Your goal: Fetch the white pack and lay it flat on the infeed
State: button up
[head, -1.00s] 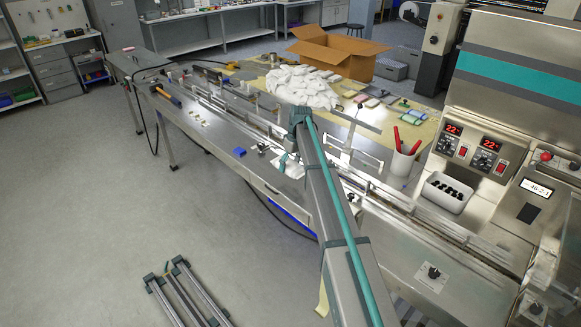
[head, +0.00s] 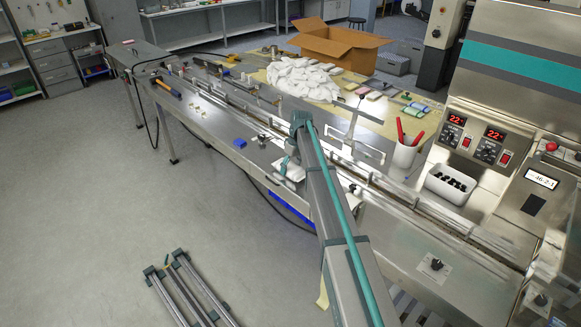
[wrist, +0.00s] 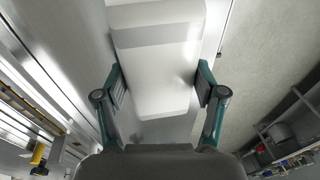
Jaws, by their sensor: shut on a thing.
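The white pack (wrist: 158,50) fills the upper middle of the wrist view, a pale block with a grey band across it. My gripper (wrist: 160,84) is shut on it, with a teal-jointed finger against each long side. In the head view the pack (head: 291,169) shows as a small white patch at the front edge of the steel table, partly hidden by my gripper (head: 287,172) and arm. Its height above the table is hard to tell. The infeed (head: 401,191) is the long rail-lined channel running diagonally along the machine, partly covered by my arm.
A blue block (head: 239,143) lies on the table left of my gripper. A black-filled white bin (head: 450,186) stands near the control panel.

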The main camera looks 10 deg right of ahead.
jog(key=shift+f, duration=0.2)
dwell(0.7)
jog(key=o, duration=1.2)
jog(key=shift+o, duration=0.2)
notch_tip(320, 180, up, 12)
jog(key=d, duration=0.2)
jog(key=shift+d+f, duration=0.1)
